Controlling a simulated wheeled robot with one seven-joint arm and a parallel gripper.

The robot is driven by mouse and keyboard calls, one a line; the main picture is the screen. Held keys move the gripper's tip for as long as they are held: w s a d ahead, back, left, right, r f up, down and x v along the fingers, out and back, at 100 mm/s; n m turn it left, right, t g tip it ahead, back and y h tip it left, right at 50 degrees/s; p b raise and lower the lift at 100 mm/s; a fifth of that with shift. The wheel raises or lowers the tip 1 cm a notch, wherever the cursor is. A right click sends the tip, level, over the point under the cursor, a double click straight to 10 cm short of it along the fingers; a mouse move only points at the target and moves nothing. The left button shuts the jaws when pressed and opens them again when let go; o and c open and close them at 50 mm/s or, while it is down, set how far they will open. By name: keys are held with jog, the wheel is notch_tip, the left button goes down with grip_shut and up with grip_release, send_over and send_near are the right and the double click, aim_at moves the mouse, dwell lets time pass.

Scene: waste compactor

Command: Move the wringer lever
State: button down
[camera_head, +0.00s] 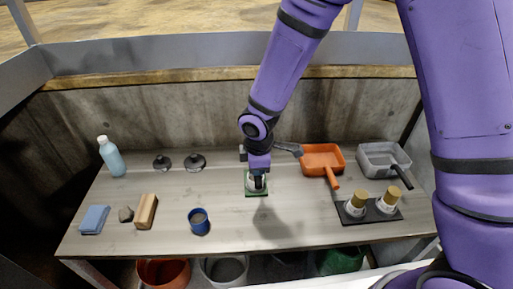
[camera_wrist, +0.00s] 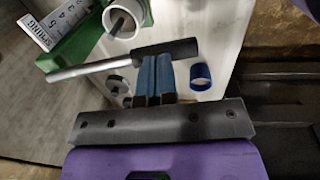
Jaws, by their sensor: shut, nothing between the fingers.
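The wringer lever (camera_wrist: 100,67) shows in the wrist view as a grey rod with a thick black handle on its right end. Beside it is a green base (camera_wrist: 75,45) with a white cylinder (camera_wrist: 124,20) and a label reading "SPRING". In the head view my gripper (camera_head: 258,181) is over the green base.
A blue cup (camera_head: 199,222) stands front left of the base. An orange pan (camera_head: 322,157), a grey pan (camera_head: 381,156) and a dark tray (camera_head: 371,214) with two gold-topped containers lie right. A bottle (camera_head: 111,157), blue cloth (camera_head: 94,219) and wooden block (camera_head: 146,211) are left.

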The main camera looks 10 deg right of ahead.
jog(key=shift+r, duration=0.1)
jog(key=shift+s+r, duration=0.6)
jog(key=shift+r, duration=0.3)
notch_tip(320, 180, up, 6)
jog(key=shift+s, duration=0.4)
jog(key=s+d+r+m+t, duration=0.1)
jog(key=s+d+r+m, duration=0.45)
jog(key=d+r, duration=0.5)
jog(key=s+d+r+m+t, duration=0.2)
jog(key=s+d+r+m, duration=0.2)
jog(key=d+r+m, duration=0.5)
jog(key=s+d+r+m, duration=0.3)
jog(key=s+d+r, duration=0.2)
jog(key=s, duration=0.4)
jog(key=shift+t, duration=0.4)
